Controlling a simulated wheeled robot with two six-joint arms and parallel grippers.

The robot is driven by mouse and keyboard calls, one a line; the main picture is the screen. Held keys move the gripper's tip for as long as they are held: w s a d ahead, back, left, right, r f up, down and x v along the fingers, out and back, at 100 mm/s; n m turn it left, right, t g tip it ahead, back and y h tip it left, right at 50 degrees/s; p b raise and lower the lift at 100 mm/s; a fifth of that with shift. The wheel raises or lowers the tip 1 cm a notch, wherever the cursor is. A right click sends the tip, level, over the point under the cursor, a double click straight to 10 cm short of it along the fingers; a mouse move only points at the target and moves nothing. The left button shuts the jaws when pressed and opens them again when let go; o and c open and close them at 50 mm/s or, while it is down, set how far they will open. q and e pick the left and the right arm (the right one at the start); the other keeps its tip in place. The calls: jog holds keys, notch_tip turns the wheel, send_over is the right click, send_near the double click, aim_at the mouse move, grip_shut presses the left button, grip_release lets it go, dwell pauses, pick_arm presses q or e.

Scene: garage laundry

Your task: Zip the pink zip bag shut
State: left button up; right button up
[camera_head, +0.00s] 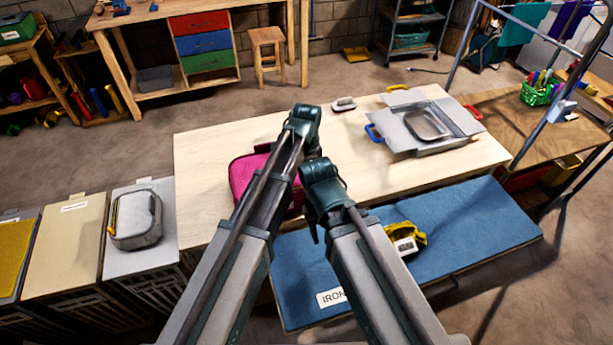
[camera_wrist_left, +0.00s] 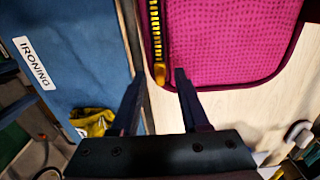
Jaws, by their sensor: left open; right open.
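The pink zip bag (camera_head: 240,172) lies on the pale wooden table, partly hidden behind my left arm. In the left wrist view the bag (camera_wrist_left: 225,40) lies flat, with a black-and-yellow zip along its left edge (camera_wrist_left: 155,30). A yellow zip pull (camera_wrist_left: 160,74) sits near the bag's lower left corner. My left gripper (camera_wrist_left: 159,78) is open, with its fingertips on either side of the pull and a gap visible to each. In the head view it is hidden behind my arm. My right gripper (camera_head: 315,234) is open over the table's front edge, mostly hidden by its arm.
A blue ironing mat (camera_head: 470,225) in front of the table holds a yellow item with a white label (camera_head: 405,243). A grey open case (camera_head: 395,130) and a small white object (camera_head: 343,104) are on the table. A grey pouch (camera_head: 138,225) lies on a bin at left.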

pick_arm(q)
jog(key=shift+r, duration=0.15)
notch_tip(320, 180, up, 14)
jog(key=p, duration=1.4)
jog(key=shift+f, duration=0.2)
jog(key=shift+f, duration=0.1)
jog(key=shift+c, duration=0.9)
jog(key=shift+a+f+n+b, duration=0.2)
jog(key=shift+n+b, duration=0.1)
jog(key=shift+b, duration=0.05)
jog(key=shift+c, duration=1.3)
jog(key=a+f+n+h+b, duration=0.1)
jog(key=a+n, duration=0.1)
jog(key=n, duration=0.2)
jog(key=s+a+f+n+h+b, duration=0.1)
jog(key=a+f+n+b, duration=0.1)
jog(key=n, duration=0.2)
jog(key=a+f+n+h+b, duration=0.1)
jog(key=n+b, duration=0.1)
jog(key=n, duration=0.3)
jog(key=shift+s+a+f, duration=0.25)
jog(key=shift+s+a, duration=0.15)
grip_shut()
jog(key=s+a+f+n+t+h+b, duration=0.2)
jog(key=a+n+h+b, duration=0.3)
jog(key=n, duration=1.7)
jog(key=a+b, duration=0.3)
jog(key=shift+h, duration=0.3)
